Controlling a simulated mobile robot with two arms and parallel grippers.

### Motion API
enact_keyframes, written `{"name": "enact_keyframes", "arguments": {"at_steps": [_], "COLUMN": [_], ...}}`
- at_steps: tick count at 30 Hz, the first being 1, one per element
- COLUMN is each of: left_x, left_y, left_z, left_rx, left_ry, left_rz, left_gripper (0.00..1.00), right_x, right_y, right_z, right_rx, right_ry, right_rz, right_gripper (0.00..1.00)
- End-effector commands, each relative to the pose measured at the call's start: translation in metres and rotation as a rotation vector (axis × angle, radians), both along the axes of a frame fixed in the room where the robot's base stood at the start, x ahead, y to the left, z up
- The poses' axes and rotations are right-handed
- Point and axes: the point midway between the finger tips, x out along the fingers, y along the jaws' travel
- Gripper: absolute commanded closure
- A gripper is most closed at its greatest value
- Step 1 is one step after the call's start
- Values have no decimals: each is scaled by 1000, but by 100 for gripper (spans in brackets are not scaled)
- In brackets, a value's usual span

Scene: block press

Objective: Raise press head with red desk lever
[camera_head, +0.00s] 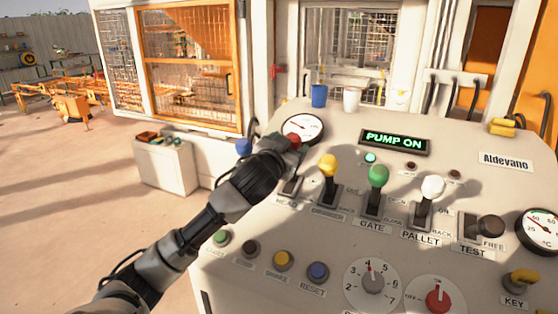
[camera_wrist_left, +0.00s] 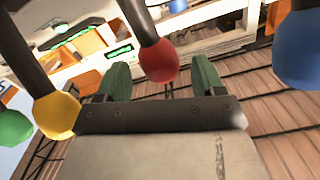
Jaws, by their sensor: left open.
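The fingers are apart, one on each side of the knob, with a visible gap. The display (camera_head: 395,141) reads PUMP ON. The press head cannot be made out. My right gripper is not in view.
Yellow (camera_head: 328,164), green (camera_head: 378,175) and white (camera_head: 432,187) lever knobs stand to the right. A blue knob (camera_head: 243,146) is just left of the gripper. A round gauge (camera_head: 303,127) lies behind it. Buttons and dials fill the desk front.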

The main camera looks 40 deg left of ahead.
Motion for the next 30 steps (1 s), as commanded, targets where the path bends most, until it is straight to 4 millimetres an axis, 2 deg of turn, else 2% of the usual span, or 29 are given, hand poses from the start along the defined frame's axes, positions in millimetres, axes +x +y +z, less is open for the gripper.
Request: {"name": "enact_keyframes", "arguments": {"at_steps": [1, 6, 12, 30], "left_x": [-11, -43, -66, -71], "left_y": [-4, -14, -21, -22], "left_z": [-6, -5, -3, -1], "left_rx": [2, 1, 0, 0], "left_ry": [-1, 0, 1, 1], "left_rz": [-2, -1, 0, 1], "left_gripper": [31, 31, 31, 31], "right_x": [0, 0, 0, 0], "right_y": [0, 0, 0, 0], "right_z": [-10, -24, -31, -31], "right_rx": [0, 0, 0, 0], "right_ry": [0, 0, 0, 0], "right_rz": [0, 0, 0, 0], "right_gripper": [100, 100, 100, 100]}}
